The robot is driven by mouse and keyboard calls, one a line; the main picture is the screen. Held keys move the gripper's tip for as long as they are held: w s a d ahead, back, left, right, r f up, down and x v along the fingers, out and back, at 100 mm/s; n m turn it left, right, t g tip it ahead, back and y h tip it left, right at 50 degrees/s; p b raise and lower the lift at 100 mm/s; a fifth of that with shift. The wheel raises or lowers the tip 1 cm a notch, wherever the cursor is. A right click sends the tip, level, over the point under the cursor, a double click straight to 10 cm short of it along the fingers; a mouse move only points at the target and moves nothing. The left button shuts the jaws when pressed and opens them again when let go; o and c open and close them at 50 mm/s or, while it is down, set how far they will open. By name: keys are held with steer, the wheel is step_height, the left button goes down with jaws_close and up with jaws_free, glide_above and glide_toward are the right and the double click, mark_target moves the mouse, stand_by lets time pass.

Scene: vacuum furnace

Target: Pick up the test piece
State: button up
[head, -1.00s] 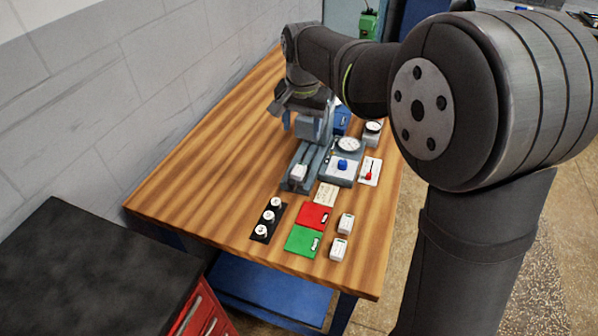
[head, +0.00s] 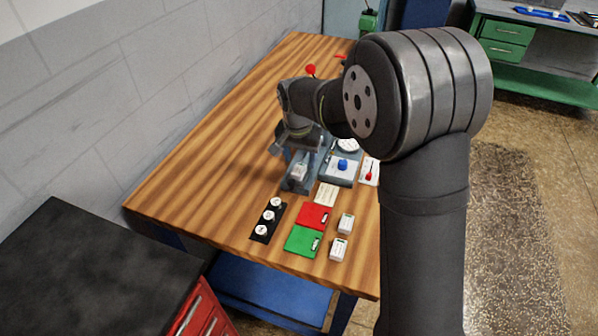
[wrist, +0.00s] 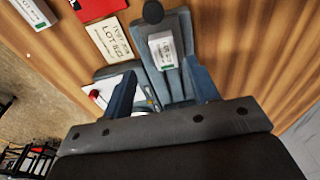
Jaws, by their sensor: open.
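A small white block with a green-marked label, likely the test piece (head: 299,171), sits on the near end of a grey-blue fixture (head: 291,185) on the wooden bench. In the wrist view the block (wrist: 165,50) lies in the fixture's channel, beyond the fingertips. My gripper (wrist: 163,82) is open and empty. Its two fingers stand apart, to either side of the fixture, and the block is between their lines but not touched. In the head view my gripper (head: 302,153) hangs just above and behind the block, partly hidden by my wrist.
A gauge unit with a blue knob (head: 343,165) and a white plate with a red lever (head: 369,172) stand right of the fixture. Nearer are a LOT card (head: 326,194), red (head: 313,216) and green (head: 302,241) pads, white boxes (head: 346,223) and a black rack (head: 262,233). The bench's left is clear.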

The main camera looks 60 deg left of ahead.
mark_target(299, 169)
steer(key=f, duration=0.2)
steer(key=a+f, duration=0.1)
steer(key=f, duration=0.1)
steer(key=shift+f, duration=0.3)
jaws_close()
